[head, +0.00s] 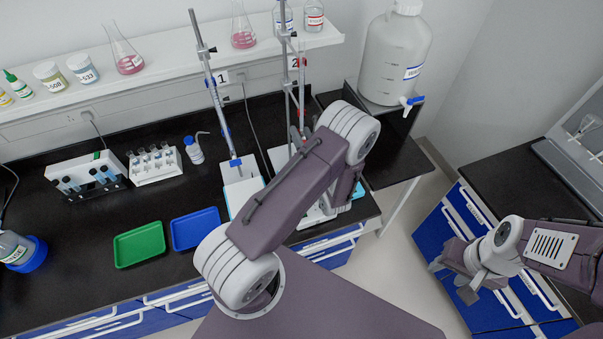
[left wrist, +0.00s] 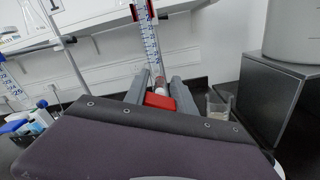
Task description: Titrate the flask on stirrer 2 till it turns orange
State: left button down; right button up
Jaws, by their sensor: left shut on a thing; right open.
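The burette marked 2 (head: 302,85) stands upright on its stand behind my left arm; its scale also shows in the left wrist view (left wrist: 151,40). My left gripper (left wrist: 160,84) is shut on the burette's red stopcock (left wrist: 159,101). Stirrer 2 (head: 281,158) is white and mostly covered by my arm. The flask on it is hidden in the head view, so its colour cannot be told. My right gripper (head: 470,287) is open and empty at the right, in front of blue drawers.
Stirrer 1 (head: 240,188) stands to the left with its burette (head: 213,85). A clear glass vessel (left wrist: 218,103) stands right of my left gripper. A large carboy (head: 394,55) is on a black stand. Green (head: 139,245) and blue (head: 196,229) trays lie left.

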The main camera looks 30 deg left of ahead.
pick_arm(q)
jog(key=shift+f+n+b, duration=0.4)
jog(key=shift+n+b, duration=0.55)
jog(key=shift+n, duration=0.15)
jog(key=shift+r+n, duration=0.1)
jog(key=shift+n, duration=0.4)
jog(key=shift+r, duration=0.1)
jog(key=shift+f+n+b, duration=0.25)
jog(key=shift+n+b, duration=0.35)
jog(key=shift+b, duration=0.1)
jog(key=shift+r+n, duration=0.1)
jog(key=shift+n, duration=0.3)
jog(key=shift+r, duration=0.15)
jog(key=c, duration=0.9)
grip_release()
jog(key=shift+c, duration=0.2)
jog(key=shift+r, duration=0.1)
